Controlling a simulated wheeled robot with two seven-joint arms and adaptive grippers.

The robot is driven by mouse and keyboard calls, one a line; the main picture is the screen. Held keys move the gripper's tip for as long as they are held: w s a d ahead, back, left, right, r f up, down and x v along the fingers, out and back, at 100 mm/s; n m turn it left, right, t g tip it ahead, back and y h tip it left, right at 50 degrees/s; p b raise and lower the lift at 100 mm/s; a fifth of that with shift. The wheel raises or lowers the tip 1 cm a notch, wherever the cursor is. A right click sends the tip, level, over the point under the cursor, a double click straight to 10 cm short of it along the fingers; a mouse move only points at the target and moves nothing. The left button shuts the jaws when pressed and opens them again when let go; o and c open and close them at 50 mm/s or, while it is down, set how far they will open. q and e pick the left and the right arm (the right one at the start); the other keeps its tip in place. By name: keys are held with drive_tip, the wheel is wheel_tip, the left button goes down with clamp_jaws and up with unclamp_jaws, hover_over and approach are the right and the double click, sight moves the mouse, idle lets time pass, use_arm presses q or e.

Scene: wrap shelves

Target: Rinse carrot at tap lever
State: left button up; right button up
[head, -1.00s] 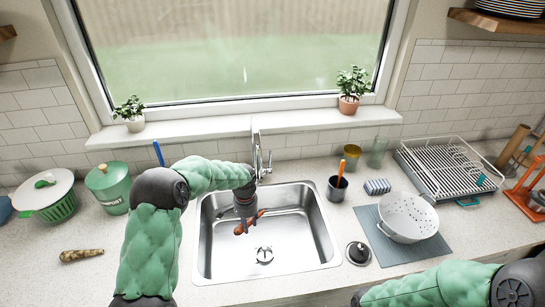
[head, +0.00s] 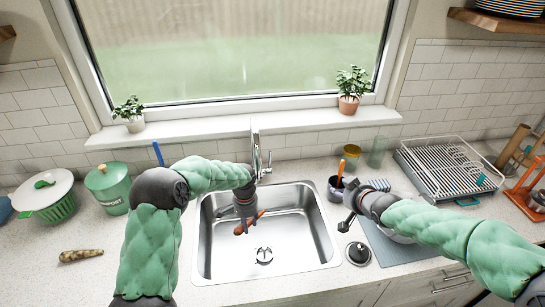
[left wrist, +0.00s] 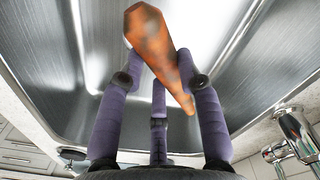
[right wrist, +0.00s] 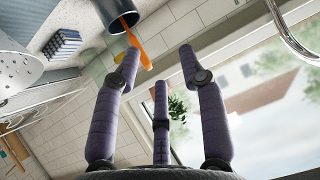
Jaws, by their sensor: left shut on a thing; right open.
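An orange carrot (head: 239,230) is held in my left gripper (head: 245,215), low inside the steel sink (head: 215,262). The left wrist view shows the carrot (left wrist: 150,40) tilted between the fingers. The tap (head: 256,150) stands behind the sink, with its lever (head: 268,160) on its right side. No water stream is visible. My right gripper (head: 348,208) is open and empty, right of the sink and in front of the utensil cup (head: 334,188). In the right wrist view the tap's curved metal (right wrist: 288,35) shows at upper right.
A brown-speckled root (head: 80,255), a green compost bin (head: 108,186) and a lidded green colander (head: 55,208) stand left. A striped sponge (head: 380,184), dish rack (head: 455,170) and dark drain plug (head: 358,253) lie right. My right arm partly covers the white colander (right wrist: 15,65) in the head view.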

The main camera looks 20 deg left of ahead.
drive_tip(key=w+a+r+t+y, duration=0.2)
drive_tip(key=w+r, duration=0.2)
drive_tip(key=r, duration=0.5)
drive_tip(key=w+a+f+n+t+y, duration=0.1)
drive_tip(key=w+a+f+t+y, duration=0.2)
drive_tip(key=a+f, duration=1.55)
drive_tip(key=s+a+r+x, duration=0.1)
drive_tip(key=x, duration=1.1)
drive_tip(key=shift+w+a+r+g+y, duration=0.15)
drive_tip(key=shift+w+a+g+y, duration=0.15)
drive_tip(key=shift+a+g, duration=0.15)
clamp_jaws()
